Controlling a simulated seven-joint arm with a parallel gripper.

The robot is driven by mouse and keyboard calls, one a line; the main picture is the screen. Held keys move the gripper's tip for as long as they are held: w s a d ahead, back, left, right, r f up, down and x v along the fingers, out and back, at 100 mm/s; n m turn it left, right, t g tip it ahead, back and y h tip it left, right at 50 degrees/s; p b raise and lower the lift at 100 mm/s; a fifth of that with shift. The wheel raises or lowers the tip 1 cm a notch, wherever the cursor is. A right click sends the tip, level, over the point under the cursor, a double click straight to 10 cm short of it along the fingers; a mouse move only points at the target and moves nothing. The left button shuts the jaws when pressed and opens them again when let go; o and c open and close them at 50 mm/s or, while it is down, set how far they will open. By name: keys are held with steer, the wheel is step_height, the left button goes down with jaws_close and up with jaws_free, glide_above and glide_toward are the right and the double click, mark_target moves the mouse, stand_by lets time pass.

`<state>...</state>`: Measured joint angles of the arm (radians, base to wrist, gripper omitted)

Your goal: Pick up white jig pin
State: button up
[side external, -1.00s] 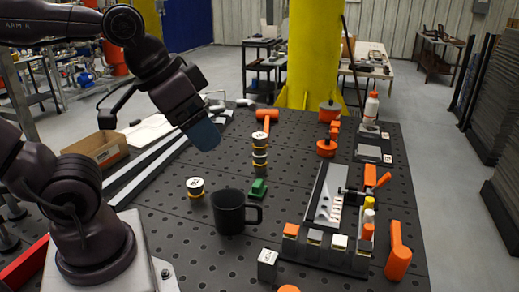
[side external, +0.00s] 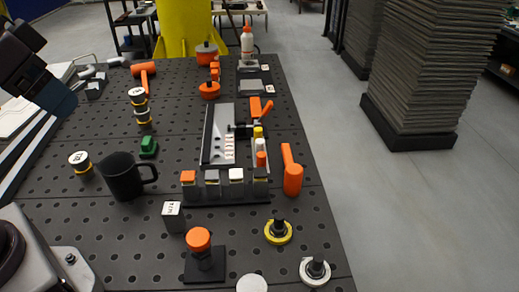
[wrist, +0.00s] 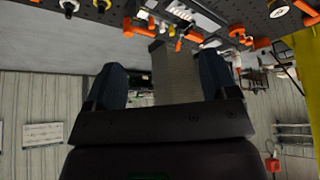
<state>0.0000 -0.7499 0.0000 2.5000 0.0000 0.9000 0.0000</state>
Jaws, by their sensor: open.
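The white jig pin (side external: 260,145) looks like a small upright white cylinder. It stands in a row between a yellow pin (side external: 258,132) and an orange pin (side external: 261,158), at the right side of the fixture plate (side external: 217,135). My gripper (side external: 62,100) is at the upper left of the side view, well to the left of the pin and above the table. In the wrist view my gripper (wrist: 161,65) has its two dark blue fingers wide apart with nothing between them.
A row of capped blocks (side external: 212,182) stands just in front of the pins, and an orange-handled tool (side external: 291,172) to their right. A black mug (side external: 122,177), green block (side external: 148,147) and stacked cylinders (side external: 140,106) stand between my gripper and the fixture.

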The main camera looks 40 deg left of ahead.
mark_target(257, 142)
steer(key=c, duration=0.7)
steer(key=shift+c, duration=0.2)
steer(key=w+a+f+m+t, duration=0.1)
steer(key=w+f+m, duration=0.2)
steer(key=w+m, duration=0.35)
steer(key=w+a+f+m+t+y, duration=0.1)
steer(key=w+a+f+m+t, duration=0.2)
steer(key=w, duration=0.6)
steer(key=w+f+m, duration=0.4)
steer(key=w+m, duration=0.2)
steer(key=w, duration=0.2)
steer(key=w+d+f+m+t+h, duration=0.2)
steer(key=w+f+m+h, duration=0.1)
steer(key=f+m, duration=0.75)
steer(key=w+d+f+m+t+h, duration=0.1)
steer(key=w+f+m+h, duration=0.15)
steer(key=f+m, duration=0.8)
steer(key=w+d+m, duration=0.1)
steer(key=w, duration=0.3)
steer(key=w+d+m, duration=0.1)
steer(key=w, duration=0.2)
steer(key=w+d+m, duration=0.1)
steer(key=w+d, duration=0.1)
steer(key=w, duration=0.2)
steer(key=shift+w+f, duration=0.3)
steer(key=shift+w, duration=0.05)
